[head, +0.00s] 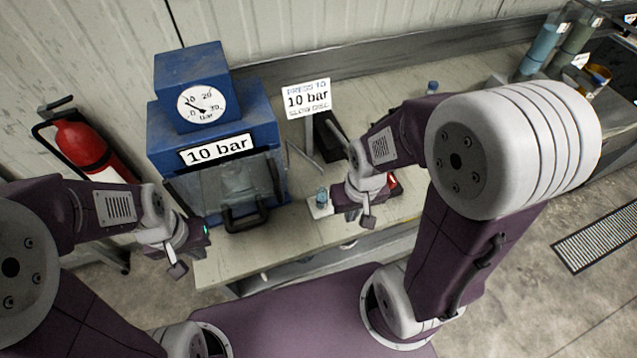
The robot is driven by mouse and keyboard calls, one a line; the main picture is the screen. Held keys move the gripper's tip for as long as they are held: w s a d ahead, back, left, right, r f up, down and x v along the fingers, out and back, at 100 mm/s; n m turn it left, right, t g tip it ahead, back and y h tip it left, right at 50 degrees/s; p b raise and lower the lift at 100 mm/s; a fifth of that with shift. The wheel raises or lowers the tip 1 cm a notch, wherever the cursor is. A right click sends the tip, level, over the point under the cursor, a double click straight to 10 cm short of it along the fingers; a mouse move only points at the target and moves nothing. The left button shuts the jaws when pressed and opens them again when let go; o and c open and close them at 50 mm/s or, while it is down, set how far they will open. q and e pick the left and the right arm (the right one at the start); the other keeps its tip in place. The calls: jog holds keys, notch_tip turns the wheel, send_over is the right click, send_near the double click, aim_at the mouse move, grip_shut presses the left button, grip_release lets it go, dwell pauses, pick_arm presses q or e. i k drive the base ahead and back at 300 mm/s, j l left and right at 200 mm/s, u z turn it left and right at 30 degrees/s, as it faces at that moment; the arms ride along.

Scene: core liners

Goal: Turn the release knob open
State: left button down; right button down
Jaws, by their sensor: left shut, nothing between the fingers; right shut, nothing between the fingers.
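The blue press (262,128) stands on the bench at the back left, with a dial gauge (201,103) on top and a "10 bar" label. A clear guard (222,190) with a black handle covers its front. I cannot clearly make out the release knob. A small blue piece on a white plate (320,209) stands right of the press, close to my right gripper (340,198). That gripper is shut and empty; contact with the piece cannot be told. My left gripper (203,232) is shut and empty at the bench's left front, below the guard.
A red object (393,182) is partly hidden behind my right wrist. A red fire extinguisher (82,145) hangs at the left wall. Blue and green cylinders (543,50) stand at the far right.

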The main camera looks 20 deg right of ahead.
aim_at(391, 181)
jog(key=z, duration=1.35)
